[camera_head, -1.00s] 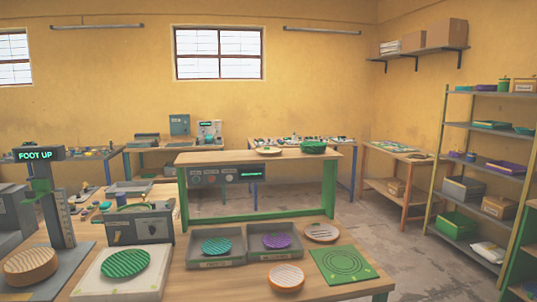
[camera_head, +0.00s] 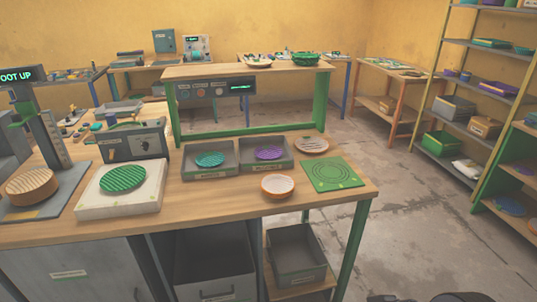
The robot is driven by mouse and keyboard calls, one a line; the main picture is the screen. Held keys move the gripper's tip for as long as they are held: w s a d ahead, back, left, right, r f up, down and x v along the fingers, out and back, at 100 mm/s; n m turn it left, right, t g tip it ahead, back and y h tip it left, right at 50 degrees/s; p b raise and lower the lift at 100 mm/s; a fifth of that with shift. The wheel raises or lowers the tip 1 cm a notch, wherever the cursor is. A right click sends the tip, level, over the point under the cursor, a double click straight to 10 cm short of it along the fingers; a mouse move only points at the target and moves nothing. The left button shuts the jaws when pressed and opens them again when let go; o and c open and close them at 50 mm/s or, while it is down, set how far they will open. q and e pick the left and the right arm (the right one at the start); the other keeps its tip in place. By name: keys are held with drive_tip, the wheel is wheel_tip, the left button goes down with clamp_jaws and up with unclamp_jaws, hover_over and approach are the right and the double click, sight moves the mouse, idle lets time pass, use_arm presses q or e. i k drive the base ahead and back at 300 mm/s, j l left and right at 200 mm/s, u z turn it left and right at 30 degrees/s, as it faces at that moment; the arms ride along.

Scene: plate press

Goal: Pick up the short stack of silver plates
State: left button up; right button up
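No plates here show clearly as silver. A short round piece with pale stripes and an orange-brown side (camera_head: 277,186) stands on the near wooden table (camera_head: 225,224). A flat brownish disc with pale stripes (camera_head: 311,145) lies behind it, right of the grey trays. I cannot tell whether either is a stack of silver plates. Neither of my grippers shows clearly. A dark shape cut off at the bottom right edge may be part of my arm.
A teal disc (camera_head: 210,159) and a purple disc (camera_head: 269,153) lie in grey trays. A green disc (camera_head: 123,178) sits on a white block (camera_head: 147,198). A green mat (camera_head: 335,175) lies at the right end. A press (camera_head: 43,130) stands left. Floor right of the table is clear.

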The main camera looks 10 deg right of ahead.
sight(274, 186)
drive_tip(key=i+l+u, duration=0.25)
drive_tip(key=i+l, duration=0.25)
drive_tip(key=l, duration=0.2)
drive_tip(key=i+l+u, duration=0.3)
drive_tip(key=i+l, duration=0.15)
drive_tip(key=l, duration=0.3)
